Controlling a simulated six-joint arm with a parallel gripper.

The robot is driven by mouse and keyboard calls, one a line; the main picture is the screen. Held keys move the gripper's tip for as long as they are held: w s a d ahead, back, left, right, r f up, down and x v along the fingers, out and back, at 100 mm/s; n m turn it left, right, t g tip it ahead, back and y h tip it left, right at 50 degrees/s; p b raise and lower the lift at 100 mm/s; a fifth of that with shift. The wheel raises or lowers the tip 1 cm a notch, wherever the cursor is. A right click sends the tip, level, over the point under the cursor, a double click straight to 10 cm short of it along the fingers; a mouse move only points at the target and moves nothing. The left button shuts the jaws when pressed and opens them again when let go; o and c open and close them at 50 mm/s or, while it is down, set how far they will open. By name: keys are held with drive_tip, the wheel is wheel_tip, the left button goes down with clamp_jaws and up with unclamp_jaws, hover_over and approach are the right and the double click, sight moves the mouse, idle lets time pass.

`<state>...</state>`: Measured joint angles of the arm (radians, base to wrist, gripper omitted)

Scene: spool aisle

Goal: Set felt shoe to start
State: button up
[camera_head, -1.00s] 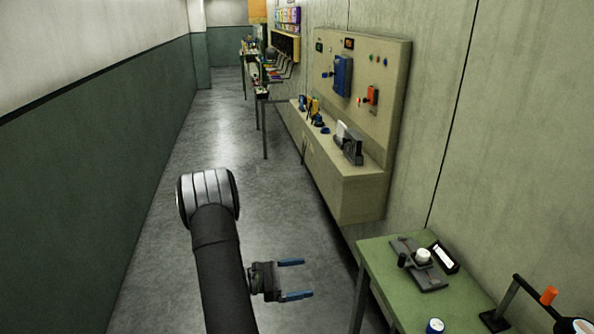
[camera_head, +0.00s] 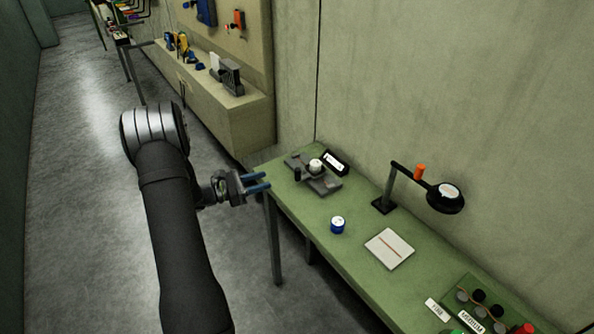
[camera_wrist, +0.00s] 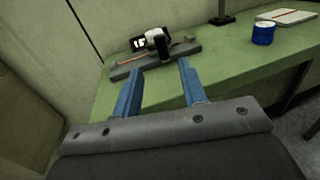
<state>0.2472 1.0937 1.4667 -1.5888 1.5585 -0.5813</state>
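A grey fixture (camera_head: 328,186) lies on the green table, near its far left end. It carries a white round piece (camera_head: 316,165) and a dark upright knob (camera_head: 297,174); I cannot tell which part is the felt shoe. A black-framed white display (camera_head: 336,162) stands behind it. In the wrist view the fixture (camera_wrist: 126,71) is ahead, with the dark knob (camera_wrist: 162,47) partly hiding the white piece. My gripper (camera_head: 268,181) is open and empty by the table's left edge, short of the fixture; its blue fingers (camera_wrist: 160,70) point towards it.
On the green table (camera_head: 305,212) stand a blue pot (camera_head: 338,225), a white pad (camera_head: 390,249), a black lamp-like stand (camera_head: 389,187) and a green tray with several knobs at the front right. The wall rises behind. A beige bench (camera_head: 235,115) is further back.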

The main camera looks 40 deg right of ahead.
sight(297, 169)
drive_tip(key=x, duration=1.3)
drive_tip(key=shift+f, duration=0.1)
clamp_jaws()
